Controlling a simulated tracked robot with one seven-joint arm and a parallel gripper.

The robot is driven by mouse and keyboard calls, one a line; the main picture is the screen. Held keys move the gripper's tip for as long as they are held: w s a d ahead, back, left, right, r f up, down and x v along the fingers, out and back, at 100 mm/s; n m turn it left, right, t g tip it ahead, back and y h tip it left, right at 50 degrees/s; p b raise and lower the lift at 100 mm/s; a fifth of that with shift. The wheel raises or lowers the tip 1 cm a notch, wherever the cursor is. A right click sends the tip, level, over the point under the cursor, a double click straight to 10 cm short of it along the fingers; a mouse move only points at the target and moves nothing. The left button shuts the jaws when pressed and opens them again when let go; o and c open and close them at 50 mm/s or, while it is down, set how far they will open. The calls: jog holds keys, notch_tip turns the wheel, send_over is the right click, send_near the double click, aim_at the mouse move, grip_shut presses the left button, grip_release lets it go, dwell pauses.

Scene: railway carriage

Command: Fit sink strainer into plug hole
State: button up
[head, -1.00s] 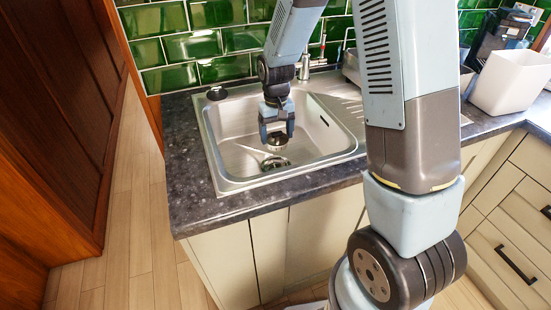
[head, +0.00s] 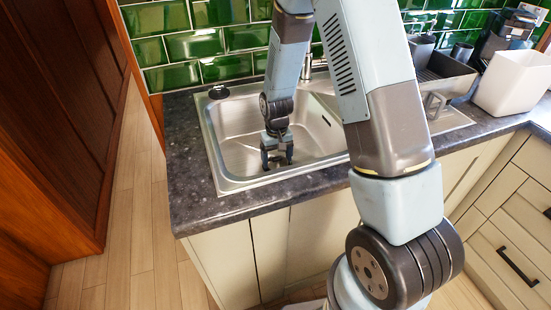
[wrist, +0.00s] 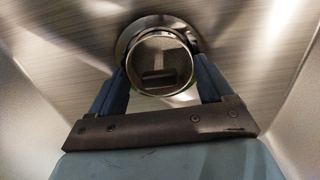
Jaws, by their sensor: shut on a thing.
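My gripper (head: 277,158) is low inside the steel sink bowl (head: 232,155), pointing down. In the wrist view my gripper (wrist: 160,76) is shut on the sink strainer (wrist: 160,64), a round metal cup with a bright rim held between the two fingers. The plug hole (wrist: 150,20) shows as a metal ring just behind the strainer, mostly covered by it. The strainer overlaps the ring towards its lower side in that view; I cannot tell whether it touches or sits inside. In the head view the fingers hide the strainer and the plug hole.
A small black round item (head: 218,92) lies at the sink's back left corner. The tap (head: 306,66) stands behind the bowl. A grey dish rack (head: 446,72) and a white bin (head: 512,82) stand on the right. The bowl's walls surround my gripper; its left side is free.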

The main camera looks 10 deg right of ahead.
jog(key=shift+f, duration=0.2)
jog(key=o, duration=1.2)
jog(key=r, duration=1.2)
jog(key=shift+w+r, duration=0.15)
jog(key=shift+w, duration=0.1)
jog(key=s+d+r+m+t, duration=0.1)
jog(key=s+d+r, duration=0.2)
jog(key=s+r, duration=0.35)
jog(key=s+d+r+t, duration=0.2)
jog(key=s+d+r, duration=0.2)
jog(key=r, duration=0.5)
jog(key=s+d+r+m+t, duration=0.1)
jog(key=s+d+r, duration=0.2)
jog(key=s+r, duration=0.45)
jog(key=s, duration=0.1)
jog(key=s+d+r+t, duration=0.1)
jog(key=s+r, duration=0.1)
jog(key=s, duration=0.1)
jog(key=s+d+r+t, duration=0.1)
jog(key=s+r, duration=0.1)
jog(key=shift+s+d+r, duration=0.15)
jog(key=shift+s+d, duration=0.05)
jog(key=shift+s, duration=0.1)
